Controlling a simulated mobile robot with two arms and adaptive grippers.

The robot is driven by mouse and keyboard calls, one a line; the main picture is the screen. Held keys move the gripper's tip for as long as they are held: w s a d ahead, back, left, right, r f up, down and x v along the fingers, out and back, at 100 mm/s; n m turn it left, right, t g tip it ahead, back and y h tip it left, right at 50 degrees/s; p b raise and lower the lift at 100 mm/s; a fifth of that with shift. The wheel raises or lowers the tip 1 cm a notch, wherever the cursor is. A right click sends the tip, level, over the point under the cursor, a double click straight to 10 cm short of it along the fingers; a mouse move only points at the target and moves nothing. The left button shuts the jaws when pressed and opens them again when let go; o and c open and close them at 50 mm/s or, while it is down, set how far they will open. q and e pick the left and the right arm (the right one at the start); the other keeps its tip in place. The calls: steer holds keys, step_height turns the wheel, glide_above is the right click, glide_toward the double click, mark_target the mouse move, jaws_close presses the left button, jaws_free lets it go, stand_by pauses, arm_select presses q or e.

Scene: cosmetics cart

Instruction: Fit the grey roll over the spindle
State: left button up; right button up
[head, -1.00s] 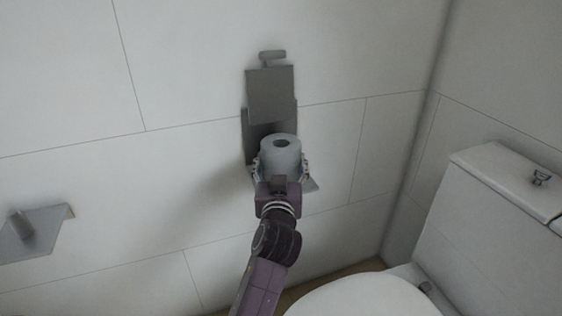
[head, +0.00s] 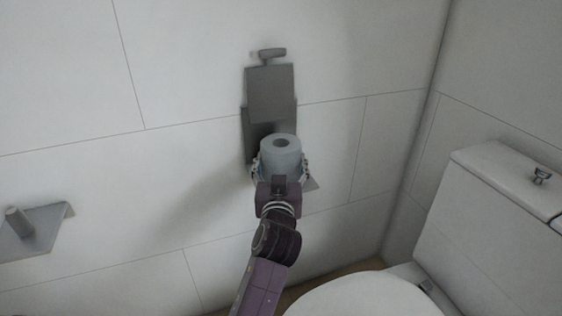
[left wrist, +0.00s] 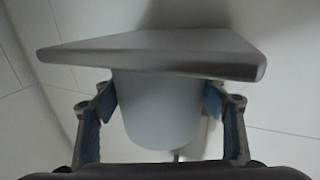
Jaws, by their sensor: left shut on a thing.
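The grey roll (head: 281,160) is upright in front of the wall, its hole facing up. My left gripper (head: 281,168) is shut on it, one finger on each side; the left wrist view also shows both fingers against the roll (left wrist: 158,110). My right gripper is not in view.
A tall grey wall fixture (head: 270,92) stands behind the roll. A second plate (head: 40,232) with a bare upright peg (head: 18,221) is on the wall at far left. A white toilet (head: 480,215) stands at right. The wall between is clear.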

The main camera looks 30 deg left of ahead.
arm_select(q)
steer(key=o, duration=1.3)
step_height(320, 180, up, 10)
steer(key=shift+f, duration=0.1)
